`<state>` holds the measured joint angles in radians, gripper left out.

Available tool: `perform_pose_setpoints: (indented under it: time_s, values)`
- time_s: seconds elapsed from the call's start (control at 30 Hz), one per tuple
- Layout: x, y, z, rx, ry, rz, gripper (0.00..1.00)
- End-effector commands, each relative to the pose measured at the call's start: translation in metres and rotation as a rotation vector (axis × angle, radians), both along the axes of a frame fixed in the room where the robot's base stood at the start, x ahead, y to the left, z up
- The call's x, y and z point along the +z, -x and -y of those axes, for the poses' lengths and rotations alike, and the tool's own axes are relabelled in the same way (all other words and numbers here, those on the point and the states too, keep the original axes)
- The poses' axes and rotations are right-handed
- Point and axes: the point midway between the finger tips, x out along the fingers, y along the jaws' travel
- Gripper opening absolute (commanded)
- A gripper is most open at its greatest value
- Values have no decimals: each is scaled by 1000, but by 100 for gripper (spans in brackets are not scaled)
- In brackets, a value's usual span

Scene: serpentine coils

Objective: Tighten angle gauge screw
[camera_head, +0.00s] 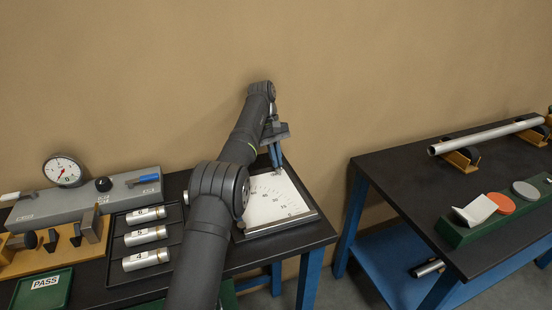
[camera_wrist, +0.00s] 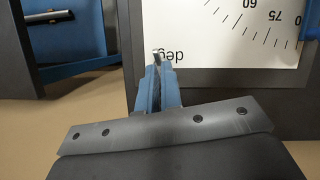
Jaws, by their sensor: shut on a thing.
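The angle gauge is a white board (camera_head: 270,199) with printed degree marks in a dark frame, lying on the left bench. Part of its scale (camera_wrist: 215,30) shows upside down in the wrist view. My gripper (camera_head: 277,158) is at the board's back edge, fingers pointing down.
Left of the gauge, a black tray holds numbered metal cylinders (camera_head: 146,236). A dial indicator (camera_head: 63,171) and a green PASS tray (camera_head: 42,289) are further left. A gap separates this bench from the right bench (camera_head: 400,180). A blue part (camera_wrist: 311,22) borders the scale.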

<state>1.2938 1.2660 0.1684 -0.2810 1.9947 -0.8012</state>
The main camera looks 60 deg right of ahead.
Motion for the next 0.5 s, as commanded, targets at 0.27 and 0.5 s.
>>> perform_pose_setpoints:
  time_s: [0.27,0.5]
  values:
    - [2,1,0,-1,1,-1,27]
    - [1,0,0,0,1,0,27]
